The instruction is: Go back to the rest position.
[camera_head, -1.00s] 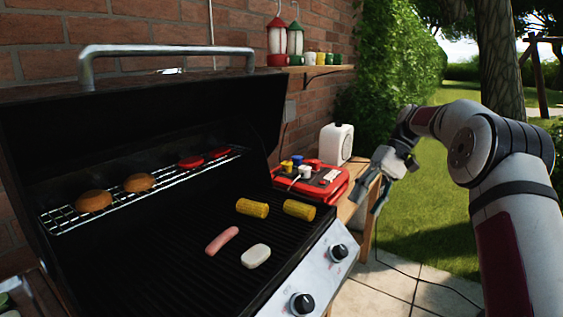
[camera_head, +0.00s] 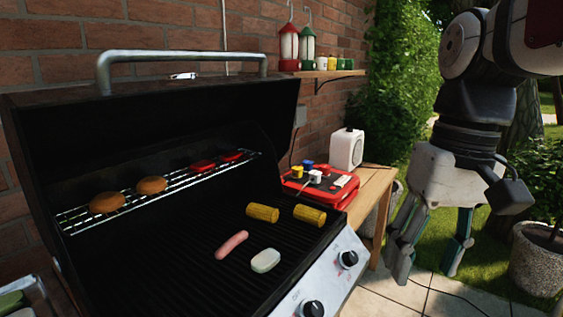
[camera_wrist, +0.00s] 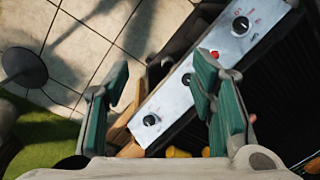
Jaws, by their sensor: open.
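My gripper (camera_head: 428,250) hangs fingers down at the right of the head view, in front of the hedge and lawn. Its two fingers are spread apart with nothing between them. It is to the right of the grill and clear of it. In the wrist view my gripper (camera_wrist: 165,105) also shows open fingers, with the grill's control panel (camera_wrist: 185,85) and paving beyond them.
The open grill (camera_head: 180,270) holds two corn pieces (camera_head: 262,213), a sausage (camera_head: 231,245) and a pale oval piece (camera_head: 265,261). Buns (camera_head: 151,185) lie on its upper rack. A wooden side table (camera_head: 378,180) carries a red case (camera_head: 320,187) and a white box (camera_head: 346,149). A planter (camera_head: 538,262) stands at the right.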

